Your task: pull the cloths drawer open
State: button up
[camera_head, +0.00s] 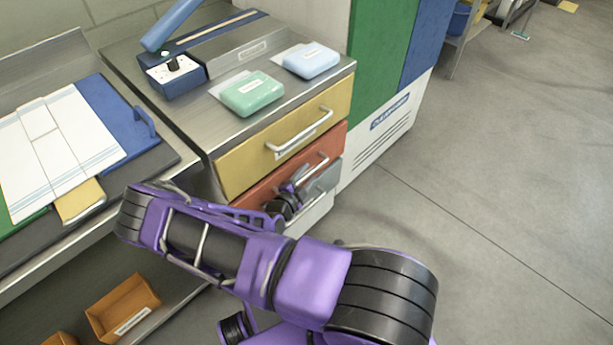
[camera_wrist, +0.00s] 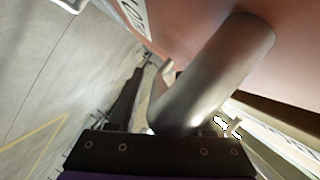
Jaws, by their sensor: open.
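The red drawer (camera_head: 250,194) is second from the top in the cabinet and looks shut in the head view. Its metal bar handle (camera_head: 319,166) shows partly beyond my gripper (camera_head: 292,190). In the wrist view the pinkish-red drawer front (camera_wrist: 291,45) is very close, with a partly visible label (camera_wrist: 134,16) whose full word I cannot read. The thick handle (camera_wrist: 222,75) crosses in front of my open gripper. One dark finger (camera_wrist: 126,100) lies left of the handle; the other is mostly hidden. I cannot tell whether the handle is touched.
A yellow drawer (camera_head: 235,165) with its own handle (camera_head: 300,134) is above. A grey drawer (camera_head: 325,180) is below. Green (camera_head: 252,93) and blue (camera_head: 311,60) packs lie on the cabinet top. A green-and-blue unit (camera_head: 385,50) stands right. The floor (camera_head: 490,200) at right is clear.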

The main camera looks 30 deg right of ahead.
grip_shut()
dwell(1.4)
